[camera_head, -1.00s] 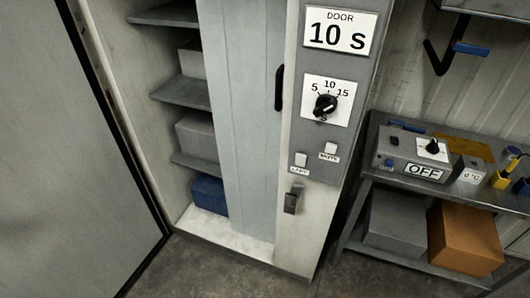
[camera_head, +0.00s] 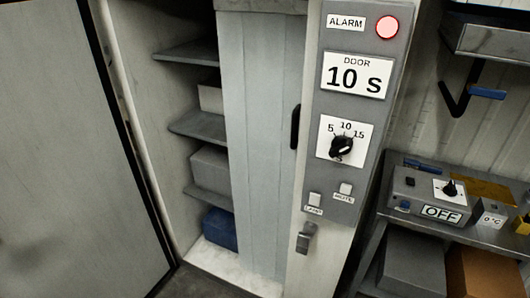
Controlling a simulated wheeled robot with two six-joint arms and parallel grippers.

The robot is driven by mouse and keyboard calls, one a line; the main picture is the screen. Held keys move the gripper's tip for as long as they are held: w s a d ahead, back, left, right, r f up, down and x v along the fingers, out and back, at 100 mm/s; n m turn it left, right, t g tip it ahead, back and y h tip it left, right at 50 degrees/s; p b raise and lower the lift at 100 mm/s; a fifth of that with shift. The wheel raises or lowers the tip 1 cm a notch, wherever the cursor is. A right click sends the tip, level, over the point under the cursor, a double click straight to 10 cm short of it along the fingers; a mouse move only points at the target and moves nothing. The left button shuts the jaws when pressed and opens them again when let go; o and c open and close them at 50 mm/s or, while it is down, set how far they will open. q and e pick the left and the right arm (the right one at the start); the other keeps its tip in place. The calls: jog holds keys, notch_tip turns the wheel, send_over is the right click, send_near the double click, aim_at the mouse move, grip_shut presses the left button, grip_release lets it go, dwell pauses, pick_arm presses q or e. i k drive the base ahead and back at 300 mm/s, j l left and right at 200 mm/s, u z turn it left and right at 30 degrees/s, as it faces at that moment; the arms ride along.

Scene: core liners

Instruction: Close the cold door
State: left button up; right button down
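A large grey door panel (camera_head: 65,150) with a black seal along its edge stands at the left, swung clear of the cold cabinet's opening. Inside the opening are grey shelves (camera_head: 198,125) holding grey boxes and a blue box (camera_head: 219,228) at the bottom. A pale blue-grey panel (camera_head: 262,150) covers the right part of the opening, with a black vertical handle (camera_head: 295,127) at its right edge. I cannot tell for sure which of the two panels is the cold door. Neither of my grippers is in view.
A control post (camera_head: 350,120) shows "DOOR 10 S", a dial, lamp and mute switches, and a pinkish-red alarm light (camera_head: 387,27). A metal bench (camera_head: 490,235) on the right holds a box reading OFF. The floor (camera_head: 195,283) shows a little at the bottom.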

aim_at(78, 219)
jog(key=j+u, duration=0.2)
jog(key=j, duration=0.25)
jog(key=i+j+u, duration=0.2)
jog(key=j, duration=0.3)
jog(key=j+u, duration=0.2)
jog(key=j, duration=0.25)
